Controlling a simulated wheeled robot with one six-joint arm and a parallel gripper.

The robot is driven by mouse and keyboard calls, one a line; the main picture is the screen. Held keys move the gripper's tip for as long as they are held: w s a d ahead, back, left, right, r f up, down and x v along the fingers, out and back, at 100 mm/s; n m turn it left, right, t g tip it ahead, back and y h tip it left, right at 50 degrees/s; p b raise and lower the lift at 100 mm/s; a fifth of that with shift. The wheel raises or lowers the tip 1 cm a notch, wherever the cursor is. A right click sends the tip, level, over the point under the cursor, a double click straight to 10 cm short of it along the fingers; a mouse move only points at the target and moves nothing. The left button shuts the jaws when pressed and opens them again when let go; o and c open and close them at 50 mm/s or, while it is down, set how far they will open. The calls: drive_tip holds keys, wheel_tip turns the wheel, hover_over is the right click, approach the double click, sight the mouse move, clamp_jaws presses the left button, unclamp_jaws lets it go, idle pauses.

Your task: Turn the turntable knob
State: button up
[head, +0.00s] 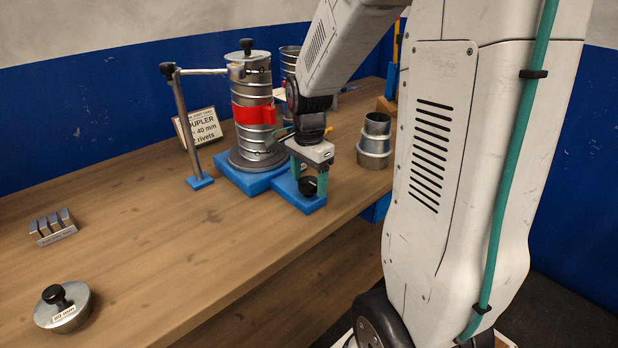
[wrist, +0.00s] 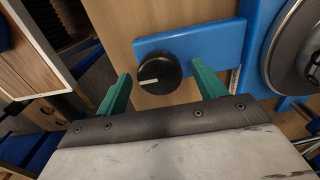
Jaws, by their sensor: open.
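The turntable knob (wrist: 159,73) is black and round with a white pointer line, on a blue base plate (wrist: 215,42). In the wrist view the pointer lies nearly level, toward the left. In the head view the knob (head: 309,186) is partly hidden by my gripper. My gripper (wrist: 158,86) is open, with one green finger on each side of the knob and gaps between. In the head view my gripper (head: 308,172) points down over the blue plate. The turntable (head: 252,160) carries an upright metal duct (head: 252,82) with a red band (head: 253,112).
A post with a clamp arm (head: 187,125) stands left of the duct. A sign card (head: 197,126) leans behind it. A lidded tin (head: 62,306) and a slotted metal block (head: 53,227) sit at the left. The front middle tabletop is clear.

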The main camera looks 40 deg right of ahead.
drive_tip(key=c, duration=1)
drive_tip(key=shift+n, duration=0.4)
drive_tip(key=n, duration=0.4)
drive_tip(key=shift+n, duration=0.3)
drive_tip(key=n, duration=0.4)
drive_tip(key=shift+n, duration=0.3)
drive_tip(key=n, duration=0.4)
drive_tip(key=shift+n, duration=2.4)
